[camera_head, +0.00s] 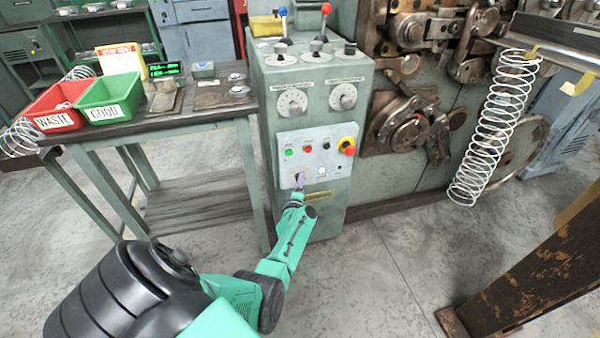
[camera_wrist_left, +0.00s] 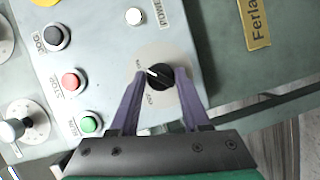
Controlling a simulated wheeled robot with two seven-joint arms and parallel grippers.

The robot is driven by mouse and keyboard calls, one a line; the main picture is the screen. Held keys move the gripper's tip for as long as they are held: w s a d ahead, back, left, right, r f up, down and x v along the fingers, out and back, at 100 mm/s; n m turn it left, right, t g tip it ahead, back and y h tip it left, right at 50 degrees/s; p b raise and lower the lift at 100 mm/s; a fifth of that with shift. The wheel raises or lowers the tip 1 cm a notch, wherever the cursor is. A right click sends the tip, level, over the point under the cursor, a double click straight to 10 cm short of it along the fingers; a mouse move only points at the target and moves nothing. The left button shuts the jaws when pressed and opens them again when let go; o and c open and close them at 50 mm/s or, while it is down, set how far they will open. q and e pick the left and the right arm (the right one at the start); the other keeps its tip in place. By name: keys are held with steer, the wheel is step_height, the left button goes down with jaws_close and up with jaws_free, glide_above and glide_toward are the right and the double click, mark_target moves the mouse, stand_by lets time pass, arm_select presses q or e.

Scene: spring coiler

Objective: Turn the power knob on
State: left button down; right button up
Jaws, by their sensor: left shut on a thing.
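The power knob (camera_wrist_left: 159,76) is a black round knob with a white pointer line, on a pale round plate on the light grey control panel. In the left wrist view it sits between the two purple fingers of my left gripper (camera_wrist_left: 157,84), which is shut on it. In the head view my left gripper (camera_head: 299,183) reaches the lower left of the control panel (camera_head: 316,157) and largely hides the knob. The white pointer tilts toward the upper left in the wrist view. My right gripper is not in view.
Green (camera_wrist_left: 89,123), red (camera_wrist_left: 71,81) and black (camera_wrist_left: 56,37) buttons sit near the knob. A red emergency stop (camera_head: 348,147) is at the panel's right. A bench (camera_head: 150,116) with a red bin (camera_head: 62,106) and green bin (camera_head: 111,98) stands left. A large spring (camera_head: 490,130) hangs at right.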

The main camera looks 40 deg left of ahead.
arm_select(q)
steer(key=shift+c, duration=1.9)
jaws_free()
steer(key=p+v, duration=0.8)
steer(key=v, duration=0.6)
steer(key=shift+s+d, duration=0.15)
steer(key=shift+s, duration=0.05)
